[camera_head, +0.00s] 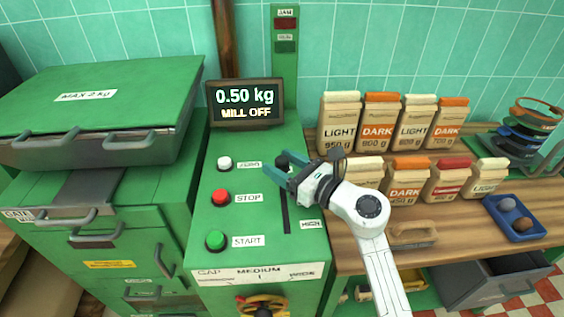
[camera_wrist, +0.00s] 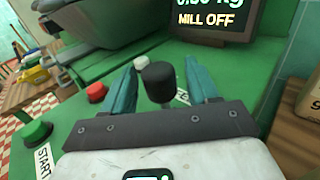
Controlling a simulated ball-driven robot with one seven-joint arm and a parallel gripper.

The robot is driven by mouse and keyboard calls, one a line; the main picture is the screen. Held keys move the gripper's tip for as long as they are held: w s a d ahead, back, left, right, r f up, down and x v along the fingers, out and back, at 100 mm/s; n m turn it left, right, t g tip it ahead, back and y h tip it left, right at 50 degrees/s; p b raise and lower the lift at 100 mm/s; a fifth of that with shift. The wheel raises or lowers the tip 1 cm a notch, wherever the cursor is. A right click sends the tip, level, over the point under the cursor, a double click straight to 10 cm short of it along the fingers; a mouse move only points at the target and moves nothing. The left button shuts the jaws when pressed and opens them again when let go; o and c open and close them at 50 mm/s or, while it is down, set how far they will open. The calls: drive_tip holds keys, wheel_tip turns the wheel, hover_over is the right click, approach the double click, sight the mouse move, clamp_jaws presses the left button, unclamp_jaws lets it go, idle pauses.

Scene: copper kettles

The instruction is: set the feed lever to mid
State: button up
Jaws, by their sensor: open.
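The feed lever has a black knob (camera_head: 283,159) at the top end of a dark vertical slot (camera_head: 286,215) on the green mill panel. A HIGH label sits by the slot's lower end. My gripper (camera_head: 278,168) is open at the lever, partly hiding the upper slot. In the wrist view the black knob (camera_wrist: 158,82) stands between the two teal fingers of my gripper (camera_wrist: 160,66), with a gap on each side. The lever's foot and any mid mark are hidden.
White (camera_head: 224,163), red (camera_head: 221,197) and green (camera_head: 215,240) buttons lie left of the slot. The display (camera_head: 246,104) reads 0.50 kg, MILL OFF. Paper bags (camera_head: 381,122) stand on the wooden counter to the right. A yellow-black dial (camera_head: 262,307) is below.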

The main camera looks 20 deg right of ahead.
drive_tip(key=shift+w+a, duration=0.1)
drive_tip(key=shift+w, duration=0.1)
clamp_jaws()
idle(0.5)
